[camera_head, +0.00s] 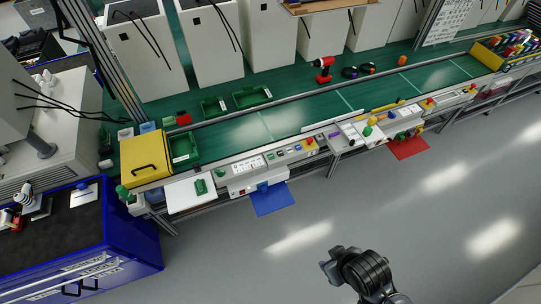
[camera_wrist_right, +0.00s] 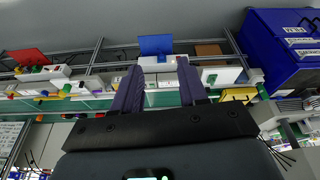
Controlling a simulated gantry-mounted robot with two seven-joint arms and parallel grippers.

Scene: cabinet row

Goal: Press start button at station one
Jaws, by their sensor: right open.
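A row of control panels with small coloured buttons runs along the front of the green bench. Another panel (camera_head: 405,113) stands above a red sheet (camera_head: 408,147). Button labels are too small to read, so I cannot tell which is the start button. My right gripper (camera_head: 329,270) is over the grey floor, well apart from the panels. In the right wrist view its fingers (camera_wrist_right: 158,78) are open and empty, with the blue sheet (camera_wrist_right: 155,45) beyond. My left gripper is not in view.
A blue cabinet (camera_head: 125,255) with a dark top stands at the left. A yellow box (camera_head: 146,160) and green trays (camera_head: 215,107) sit on the bench. A metal rail runs along it. Open grey floor (camera_head: 250,250) lies in front.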

